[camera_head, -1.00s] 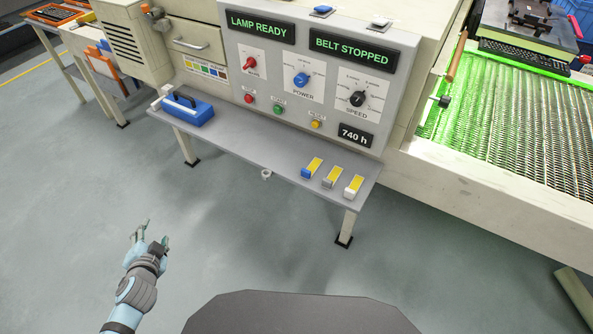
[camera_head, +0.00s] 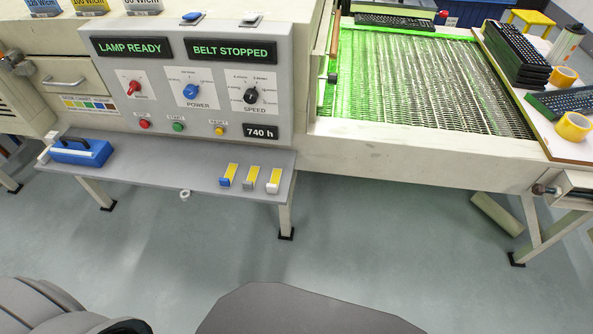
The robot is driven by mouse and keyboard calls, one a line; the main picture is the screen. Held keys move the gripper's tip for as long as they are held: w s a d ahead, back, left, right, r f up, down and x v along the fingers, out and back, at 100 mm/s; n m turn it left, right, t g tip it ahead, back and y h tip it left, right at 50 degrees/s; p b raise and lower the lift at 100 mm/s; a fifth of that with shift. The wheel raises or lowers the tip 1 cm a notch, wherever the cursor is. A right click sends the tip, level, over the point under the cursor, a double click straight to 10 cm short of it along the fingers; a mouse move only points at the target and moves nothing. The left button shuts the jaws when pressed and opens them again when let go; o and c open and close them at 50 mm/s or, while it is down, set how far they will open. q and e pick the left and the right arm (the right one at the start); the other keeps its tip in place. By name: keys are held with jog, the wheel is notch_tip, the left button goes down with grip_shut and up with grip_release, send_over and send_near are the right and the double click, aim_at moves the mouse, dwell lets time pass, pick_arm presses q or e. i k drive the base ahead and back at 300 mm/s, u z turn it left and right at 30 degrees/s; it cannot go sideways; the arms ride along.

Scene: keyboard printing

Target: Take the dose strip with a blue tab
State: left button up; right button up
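The dose strip with a blue tab (camera_head: 229,175) lies on the grey shelf (camera_head: 200,183) below the control panel. It is yellow with the blue tab at its near end, leftmost of three strips. Beside it lie a strip with a grey tab (camera_head: 250,178) and one with a white tab (camera_head: 274,181). The strips lie side by side, apart from one another. Neither of my grippers is in view. Part of my own arm fills the lower left corner.
A blue device (camera_head: 82,152) sits at the shelf's left end. A ring (camera_head: 185,195) hangs at the shelf's front edge. The control panel (camera_head: 195,110) rises behind the shelf. A conveyor (camera_head: 420,95) with a green-lit mesh belt stands to the right. The floor in front is clear.

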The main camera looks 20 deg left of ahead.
aim_at(226, 180)
jog(key=z, duration=1.45)
jog(key=k, duration=0.4)
jog(key=u, duration=1.05)
